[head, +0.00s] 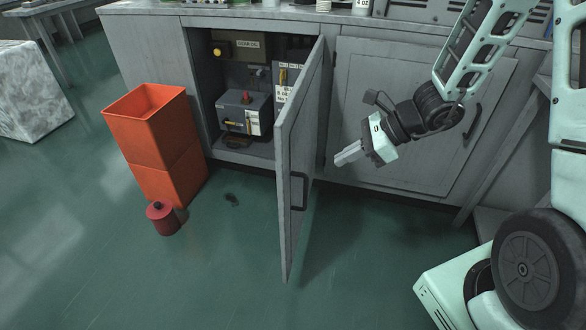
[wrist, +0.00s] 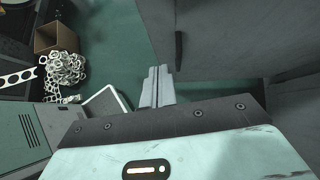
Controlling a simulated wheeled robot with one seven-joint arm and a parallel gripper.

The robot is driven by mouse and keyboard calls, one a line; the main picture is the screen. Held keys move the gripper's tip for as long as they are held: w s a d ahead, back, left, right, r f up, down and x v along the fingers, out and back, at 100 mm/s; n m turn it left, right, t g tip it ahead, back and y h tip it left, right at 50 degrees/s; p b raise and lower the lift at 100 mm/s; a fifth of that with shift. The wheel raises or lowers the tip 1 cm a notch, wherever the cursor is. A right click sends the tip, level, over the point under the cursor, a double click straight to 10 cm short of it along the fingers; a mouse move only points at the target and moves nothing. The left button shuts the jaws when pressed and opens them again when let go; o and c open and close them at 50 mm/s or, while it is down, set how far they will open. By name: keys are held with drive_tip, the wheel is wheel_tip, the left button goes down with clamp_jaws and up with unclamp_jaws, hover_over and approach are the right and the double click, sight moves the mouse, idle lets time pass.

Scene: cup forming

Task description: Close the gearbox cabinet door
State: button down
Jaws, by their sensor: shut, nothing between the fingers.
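The grey gearbox cabinet door (head: 302,140) stands wide open in the head view, hinged on the right side of the opening and swung out toward me. Its dark handle (head: 298,191) is on its outer, right-hand face. Inside the open cabinet (head: 238,150) are a grey gearbox unit (head: 240,112) and a sign reading gear oil. My gripper (head: 347,157) is shut and empty, to the right of the open door and apart from it, in front of the closed right-hand door. In the wrist view its fingers (wrist: 157,87) are together, with a grey panel and dark handle beyond.
A tall orange bin (head: 165,150) stands left of the opening, with a red canister (head: 162,218) on the floor before it. The closed neighbouring door (head: 400,110) is right of the opening. The wrist view shows a brown box (wrist: 55,35) and a pile of pale metal parts (wrist: 65,70).

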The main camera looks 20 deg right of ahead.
drive_tip(key=d+m, duration=0.1)
drive_tip(key=b, duration=0.2)
approach(289, 174)
wheel_tip(289, 174, down, 4)
drive_tip(key=s, duration=0.1)
drive_tip(key=w+a, duration=0.1)
drive_tip(key=a, duration=0.2)
drive_tip(key=shift+w+m+t, duration=0.3)
drive_tip(key=shift+w+t, duration=0.1)
drive_tip(key=shift+w+a, duration=0.35)
drive_tip(key=shift+a, duration=0.15)
